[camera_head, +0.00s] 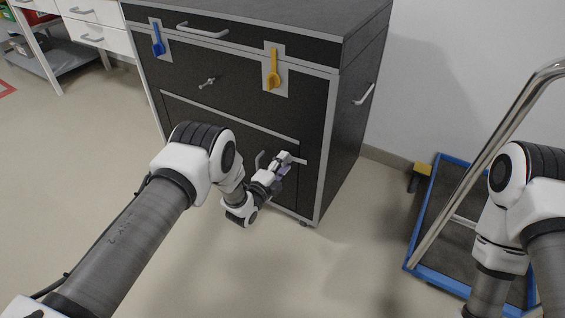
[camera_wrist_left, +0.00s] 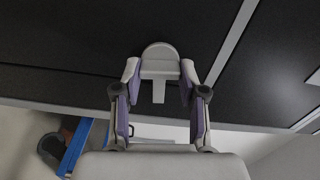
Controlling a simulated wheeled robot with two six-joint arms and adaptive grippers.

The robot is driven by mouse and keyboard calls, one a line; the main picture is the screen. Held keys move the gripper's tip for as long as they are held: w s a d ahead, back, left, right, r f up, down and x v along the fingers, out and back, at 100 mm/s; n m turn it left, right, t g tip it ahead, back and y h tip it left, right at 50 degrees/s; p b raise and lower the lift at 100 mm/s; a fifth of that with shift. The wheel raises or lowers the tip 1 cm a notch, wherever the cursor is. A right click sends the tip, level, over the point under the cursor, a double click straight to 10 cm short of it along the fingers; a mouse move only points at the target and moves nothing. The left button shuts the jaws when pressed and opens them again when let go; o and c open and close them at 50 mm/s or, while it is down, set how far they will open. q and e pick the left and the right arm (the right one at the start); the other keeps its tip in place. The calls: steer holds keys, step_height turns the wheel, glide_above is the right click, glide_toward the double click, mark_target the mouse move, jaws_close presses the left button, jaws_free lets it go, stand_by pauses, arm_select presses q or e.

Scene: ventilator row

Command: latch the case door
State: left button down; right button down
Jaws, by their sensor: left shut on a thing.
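The black case (camera_head: 230,110) with grey edges stands against the wall, and its lower front door (camera_head: 225,128) looks flush with the front. My left gripper (camera_head: 283,164) is at the right side of this door, low on the case. In the left wrist view, the fingers of my left gripper (camera_wrist_left: 159,72) are on both sides of a small grey latch (camera_wrist_left: 158,52) with a rounded top and a tab pointing down in the picture. The gripper is shut on it. My right arm shows at the right edge, but its gripper is out of view.
A yellow lever (camera_head: 272,72) and a blue lever (camera_head: 158,40) sit on grey plates higher on the case. A small grey knob (camera_head: 207,82) is between them. A blue-framed cart (camera_head: 425,215) stands at the right. The floor left of the case is clear.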

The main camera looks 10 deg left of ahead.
arm_select(q)
steer(key=shift+m, duration=0.7)
steer(key=shift+f, duration=0.1)
steer(key=c, duration=0.6)
jaws_free()
steer(key=shift+c, duration=0.2)
steer(key=v, duration=1.2)
